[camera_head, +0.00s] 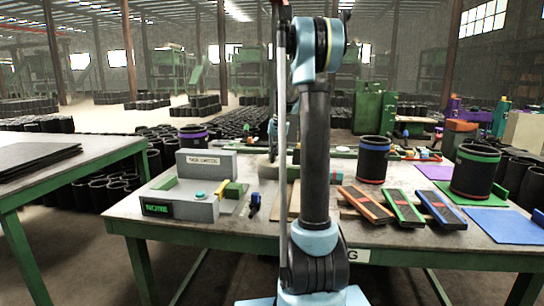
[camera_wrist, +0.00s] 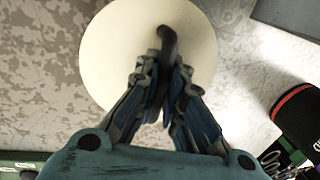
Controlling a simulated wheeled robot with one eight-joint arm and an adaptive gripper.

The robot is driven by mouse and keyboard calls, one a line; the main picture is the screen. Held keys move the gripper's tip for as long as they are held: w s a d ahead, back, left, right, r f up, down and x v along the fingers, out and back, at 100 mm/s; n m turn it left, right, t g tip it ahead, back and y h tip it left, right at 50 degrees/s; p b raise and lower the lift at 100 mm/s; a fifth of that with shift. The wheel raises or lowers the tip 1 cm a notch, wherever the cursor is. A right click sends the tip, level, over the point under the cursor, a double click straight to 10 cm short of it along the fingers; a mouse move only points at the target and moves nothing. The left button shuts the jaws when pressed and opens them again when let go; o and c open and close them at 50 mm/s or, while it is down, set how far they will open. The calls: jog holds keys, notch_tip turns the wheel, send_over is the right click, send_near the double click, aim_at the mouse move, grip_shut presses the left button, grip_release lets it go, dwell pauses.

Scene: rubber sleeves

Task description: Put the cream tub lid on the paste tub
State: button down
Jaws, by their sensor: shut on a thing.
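The cream tub lid (camera_wrist: 108,50) is a round, pale disc with a dark knob or handle in its middle, seen from above in the wrist view. My gripper (camera_wrist: 165,62) is shut on that dark handle, with the lid beyond the fingertips. I cannot tell whether the lid rests on something or hangs clear. The paste tub is not clearly seen; the lid and my arm may hide it.
A grey fixture (camera_head: 182,206) stands left. A red-rimmed black sleeve (camera_wrist: 298,112) edges the wrist view.

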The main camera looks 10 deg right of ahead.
aim_at(278, 160)
jog(key=c, duration=1.7)
grip_release()
jog(key=shift+w+f, duration=0.1)
notch_tip(278, 160, up, 12)
jog(key=d, duration=0.2)
jog(key=shift+s, duration=0.35)
